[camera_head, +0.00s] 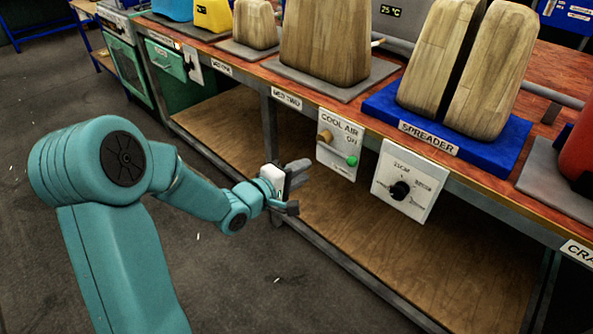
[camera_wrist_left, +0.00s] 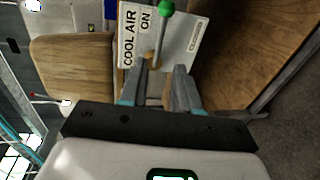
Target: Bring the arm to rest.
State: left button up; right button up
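My left arm comes in from the left in the head view. Its gripper (camera_head: 293,188) is in front of the bench edge, to the lower left of the white COOL AIR panel (camera_head: 338,170). The two grey fingers are spread with a gap between them and nothing held. In the left wrist view the gripper (camera_wrist_left: 161,72) points toward the COOL AIR panel (camera_wrist_left: 190,42), whose green knob (camera_wrist_left: 166,7) is beyond the fingertips. My right gripper is not in view.
A long bench (camera_head: 240,75) with a lower wooden shelf (camera_head: 390,240) runs along the right. A dial panel (camera_head: 408,187) hangs right of COOL AIR. Wooden blocks (camera_head: 325,42) and a blue SPREADER base (camera_head: 450,145) stand on top. Grey floor (camera_head: 250,270) is clear at left.

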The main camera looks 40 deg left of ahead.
pick_arm(q)
jog(key=shift+s+r, duration=0.1)
jog(key=shift+s, duration=0.5)
